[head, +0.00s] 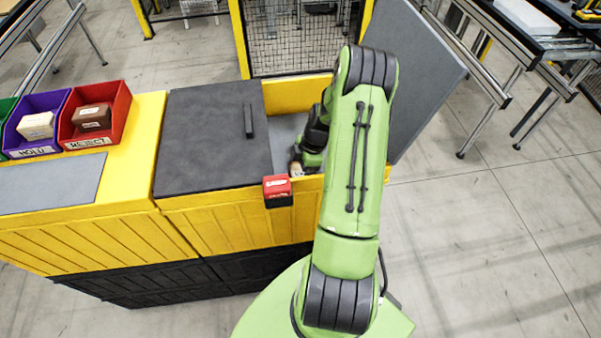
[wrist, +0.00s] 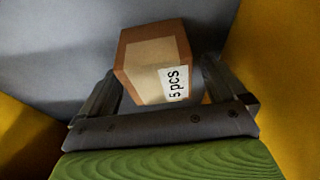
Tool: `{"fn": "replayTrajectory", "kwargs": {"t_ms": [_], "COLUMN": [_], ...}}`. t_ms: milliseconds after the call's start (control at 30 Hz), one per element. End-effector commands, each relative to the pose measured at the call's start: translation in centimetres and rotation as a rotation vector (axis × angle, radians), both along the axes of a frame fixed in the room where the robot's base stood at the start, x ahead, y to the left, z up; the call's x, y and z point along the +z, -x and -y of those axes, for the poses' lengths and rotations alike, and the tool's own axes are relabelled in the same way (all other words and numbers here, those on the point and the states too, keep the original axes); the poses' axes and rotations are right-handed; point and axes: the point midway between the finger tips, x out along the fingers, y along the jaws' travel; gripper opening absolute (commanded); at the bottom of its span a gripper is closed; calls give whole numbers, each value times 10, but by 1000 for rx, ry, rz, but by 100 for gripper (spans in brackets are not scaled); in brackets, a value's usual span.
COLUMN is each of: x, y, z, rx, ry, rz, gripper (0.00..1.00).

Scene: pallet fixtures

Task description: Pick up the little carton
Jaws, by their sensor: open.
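The little carton (wrist: 153,62) is brown with a pale band and a label reading "5 pcs". In the wrist view it sits between the two fingers of my gripper (wrist: 160,82), which is open. I cannot tell whether either finger touches it. In the head view my gripper (head: 308,160) is down in the open bay of the yellow fixture, and my arm hides most of that bay. Only a small pale patch of the carton (head: 296,169) shows there beside the gripper.
Yellow walls (wrist: 282,70) stand close on both sides of my gripper. A dark lid (head: 205,140) with a handle covers the left part of the fixture. A small red and black box (head: 277,190) is at the front edge. Purple (head: 33,150) and red (head: 90,140) bins stand left.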

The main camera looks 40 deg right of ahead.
Motion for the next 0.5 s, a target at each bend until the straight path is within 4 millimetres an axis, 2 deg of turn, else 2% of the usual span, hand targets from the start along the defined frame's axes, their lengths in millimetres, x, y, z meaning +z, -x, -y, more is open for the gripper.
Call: {"fn": "replayTrajectory", "kwargs": {"t_ms": [100, 300, 367, 500], "x": [-12, -14, -14, -14], "y": [-2, -2, -2, -2], "z": [-3, -3, -3, -3], "rx": [1, 0, 0, 0], "ry": [1, 2, 2, 2], "rz": [1, 2, 2, 2], "gripper": [98, 98, 90, 69]}}
